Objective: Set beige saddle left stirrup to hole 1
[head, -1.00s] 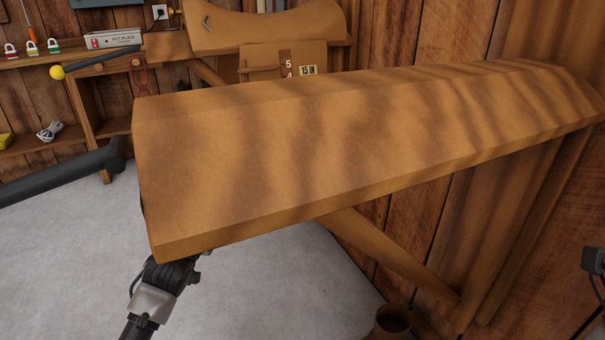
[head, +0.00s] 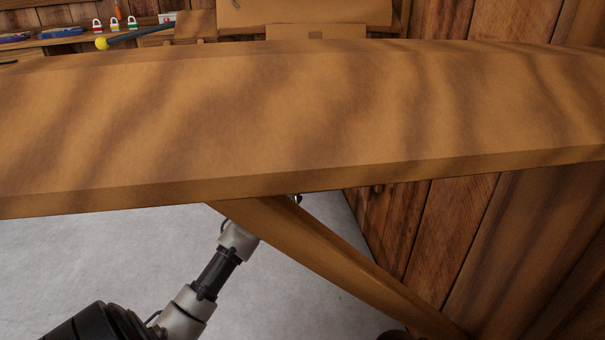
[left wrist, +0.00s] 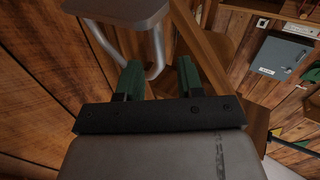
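No hole numbers are readable there now. My left gripper (left wrist: 158,75) shows in the left wrist view with its two green fingers apart. A bent grey metal piece with a flat plate (left wrist: 115,8), possibly a stirrup, shows just beyond the fingers. I cannot tell whether its bar lies between them. In the head view my left arm reaches up under the beam, and its gripper is hidden. My right gripper is out of view.
The broad tan beam (head: 290,110) spans the head view, with a diagonal brace (head: 320,255) below. Plank wall (head: 435,240) is close on the right. Grey floor (head: 70,270) is open at lower left. Padlocks (head: 115,24) and a yellow-tipped rod (head: 140,35) are on the back shelf.

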